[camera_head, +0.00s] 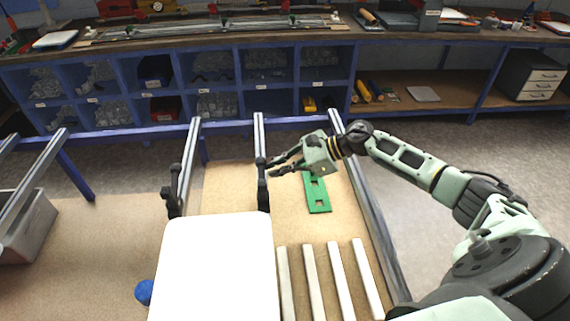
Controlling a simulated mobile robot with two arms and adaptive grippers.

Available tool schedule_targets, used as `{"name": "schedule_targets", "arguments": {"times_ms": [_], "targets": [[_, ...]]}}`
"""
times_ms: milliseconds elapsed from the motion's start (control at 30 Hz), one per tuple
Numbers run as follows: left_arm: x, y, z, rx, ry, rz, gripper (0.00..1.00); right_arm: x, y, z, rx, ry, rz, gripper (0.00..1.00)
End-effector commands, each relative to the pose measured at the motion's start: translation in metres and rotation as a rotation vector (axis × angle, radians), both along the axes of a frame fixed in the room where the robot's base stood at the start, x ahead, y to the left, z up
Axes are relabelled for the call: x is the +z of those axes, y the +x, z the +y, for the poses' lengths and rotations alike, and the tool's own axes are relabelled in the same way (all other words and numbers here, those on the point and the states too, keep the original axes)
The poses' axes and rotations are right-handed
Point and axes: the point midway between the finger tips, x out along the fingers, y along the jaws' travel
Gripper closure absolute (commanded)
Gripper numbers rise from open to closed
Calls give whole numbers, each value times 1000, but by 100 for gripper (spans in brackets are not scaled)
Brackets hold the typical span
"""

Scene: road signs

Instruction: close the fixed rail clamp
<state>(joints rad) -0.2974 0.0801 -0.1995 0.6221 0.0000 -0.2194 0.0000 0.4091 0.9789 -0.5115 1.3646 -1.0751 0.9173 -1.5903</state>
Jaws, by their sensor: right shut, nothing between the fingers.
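Two dark clamps sit on the metal rails: one on the left rail (174,195) and one on the middle rail (262,187). I cannot tell which is the fixed one, nor whether either is closed. My right gripper (272,168) is shut and empty, its fingertips right beside the top of the middle-rail clamp; I cannot tell if they touch. A white sign plate (215,265) with rounded corners lies in front of the clamps. My left gripper is not in view.
A green plate with square holes (318,196) lies on the wooden board under my right gripper. Several pale bars (310,280) lie in front. A blue round object (144,292) is left of the white plate. A grey bin (28,232) stands far left. Blue shelving (210,80) spans the back.

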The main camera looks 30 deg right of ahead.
Motion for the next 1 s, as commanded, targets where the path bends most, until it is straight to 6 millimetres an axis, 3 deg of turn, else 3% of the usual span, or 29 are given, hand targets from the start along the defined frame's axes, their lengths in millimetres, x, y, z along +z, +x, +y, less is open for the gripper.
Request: {"name": "schedule_targets", "arguments": {"times_ms": [367,1000], "targets": [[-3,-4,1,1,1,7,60,-1,0,0,0,-3,-6,100],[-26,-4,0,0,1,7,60,9,1,-1,0,-52,-109,100]]}}
